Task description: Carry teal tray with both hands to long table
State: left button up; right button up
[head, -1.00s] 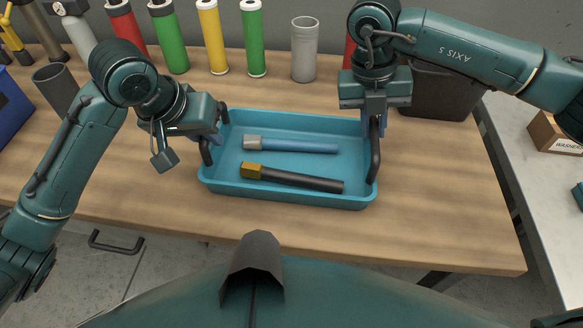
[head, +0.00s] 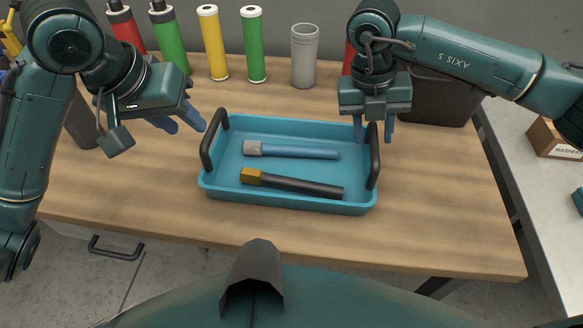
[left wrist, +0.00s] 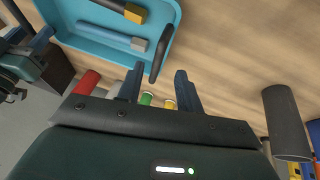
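The teal tray (head: 290,203) sits level on a wooden bench and holds two tools. One tool (head: 300,150) has a blue handle and grey head; the other (head: 300,184) has a dark handle and yellow-brown head. The tray has a dark upright handle at each end. My left gripper (head: 186,124) is open and empty, left of the left handle (head: 207,152) and apart from it. In the left wrist view that handle (left wrist: 160,52) stands beyond the spread fingers. My right gripper (head: 375,130) is open, its fingers on either side of the right handle (head: 374,160).
The wooden bench (head: 440,200) is clear right and in front of the tray. Red, green and yellow cylinders (head: 213,45) and a grey cup (head: 304,58) stand behind it. A dark bin (head: 435,98) is at back right. A grey surface at right bears a cardboard box (head: 553,138).

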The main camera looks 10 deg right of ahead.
jog(key=shift+r, duration=0.15)
pick_arm(q)
jog(key=v, duration=0.4)
pick_arm(e)
notch_tip(320, 180, up, 12)
jog(key=a, duration=0.2)
jog(key=shift+w+a+f, duration=0.15)
jog(key=shift+w+f, duration=0.1)
